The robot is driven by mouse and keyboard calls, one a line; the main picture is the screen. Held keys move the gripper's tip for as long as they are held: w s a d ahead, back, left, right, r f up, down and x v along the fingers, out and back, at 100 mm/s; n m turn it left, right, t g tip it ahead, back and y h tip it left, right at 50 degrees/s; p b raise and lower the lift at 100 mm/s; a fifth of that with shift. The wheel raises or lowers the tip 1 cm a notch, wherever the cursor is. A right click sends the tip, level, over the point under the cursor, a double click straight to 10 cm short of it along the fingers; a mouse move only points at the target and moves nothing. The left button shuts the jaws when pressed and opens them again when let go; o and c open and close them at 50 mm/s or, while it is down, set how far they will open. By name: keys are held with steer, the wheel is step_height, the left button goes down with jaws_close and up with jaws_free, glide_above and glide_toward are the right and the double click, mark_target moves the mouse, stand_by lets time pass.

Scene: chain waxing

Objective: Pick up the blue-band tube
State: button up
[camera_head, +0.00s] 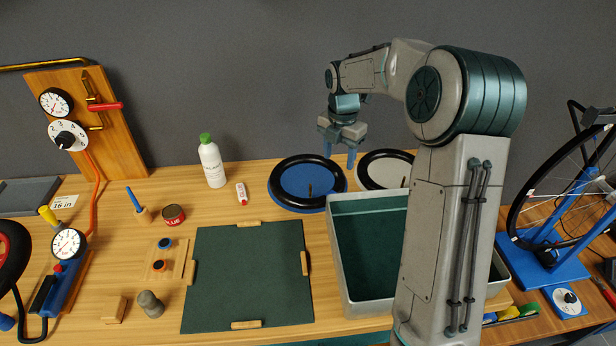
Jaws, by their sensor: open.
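A black ring-shaped tube (277,200) lies around a blue disc (293,181) with a short dark stem, at the back middle of the bench. It is the likeliest blue-band tube; a separate band on the ring is too small to tell. A second black ring (362,178) lies around a white disc (390,172) to its right, partly hidden by my arm. My gripper (340,159) is open and empty, fingers pointing down. In the picture it overlaps the gap between the two rings; its height above the bench is hard to judge.
A grey-walled bin (335,245) stands in front of the rings, partly behind my arm. A green mat (245,280) with wooden blocks lies left of it. A white bottle (212,165) and a small red-and-white tube (242,191) stand at the back left. A wheel stand (545,255) is at right.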

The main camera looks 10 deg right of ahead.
glide_above(337, 190)
steer(key=f, duration=0.5)
steer(key=shift+w+f, duration=0.2)
steer(key=shift+w, duration=0.2)
steer(key=f, duration=0.2)
steer(key=f+p, duration=0.2)
steer(key=f, duration=0.1)
steer(key=shift+s+f, duration=0.3)
steer(key=shift+c, duration=0.3)
jaws_close()
steer(key=shift+r, duration=0.1)
